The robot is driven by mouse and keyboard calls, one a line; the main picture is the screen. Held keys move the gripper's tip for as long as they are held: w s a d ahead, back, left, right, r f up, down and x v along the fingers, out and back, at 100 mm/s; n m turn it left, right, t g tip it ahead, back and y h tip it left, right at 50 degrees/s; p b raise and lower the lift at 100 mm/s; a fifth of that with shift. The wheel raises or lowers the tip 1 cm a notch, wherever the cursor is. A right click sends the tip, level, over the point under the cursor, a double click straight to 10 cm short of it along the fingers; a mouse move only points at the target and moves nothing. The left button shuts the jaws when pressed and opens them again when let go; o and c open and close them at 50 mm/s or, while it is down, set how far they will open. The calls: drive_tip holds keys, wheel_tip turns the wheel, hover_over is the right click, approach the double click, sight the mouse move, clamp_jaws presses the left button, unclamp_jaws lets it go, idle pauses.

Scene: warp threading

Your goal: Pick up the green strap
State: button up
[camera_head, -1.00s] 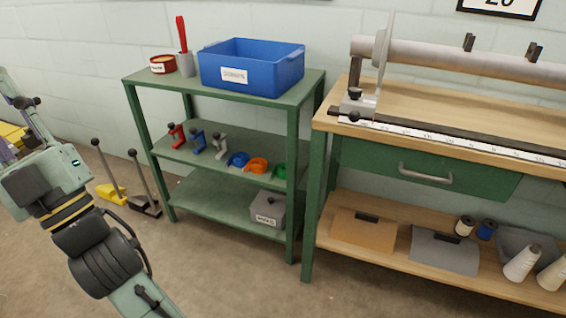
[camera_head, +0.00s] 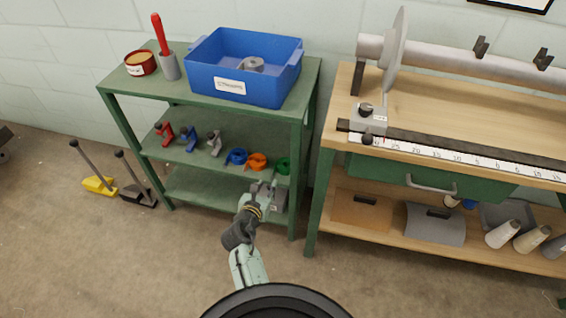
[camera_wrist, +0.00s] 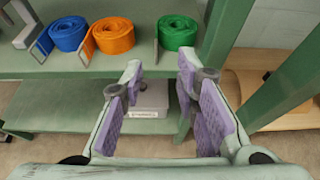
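The green strap (camera_wrist: 177,33) is a small roll on the middle shelf of the green rack, right of the orange strap (camera_wrist: 114,36) in the wrist view. In the head view the green strap (camera_head: 283,166) sits near the shelf's right end, close to a rack post. My gripper (camera_wrist: 160,82) is open and empty, with purple finger pads spread apart. It is in front of the shelf, short of the green strap. In the head view my gripper (camera_head: 262,186) shows just below and left of the green strap.
A blue strap (camera_wrist: 67,33) lies left of the orange one. Red, blue and grey clamps (camera_head: 189,139) stand further left on that shelf. A green post (camera_wrist: 225,35) rises close on the right. A grey box (camera_wrist: 150,100) sits on the lower shelf. The workbench (camera_head: 445,110) stands right.

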sight(271, 181)
drive_tip(key=x, duration=0.8)
drive_tip(key=shift+w+a+r, duration=0.15)
drive_tip(key=shift+w+a, duration=0.05)
drive_tip(key=shift+a, duration=0.05)
clamp_jaws()
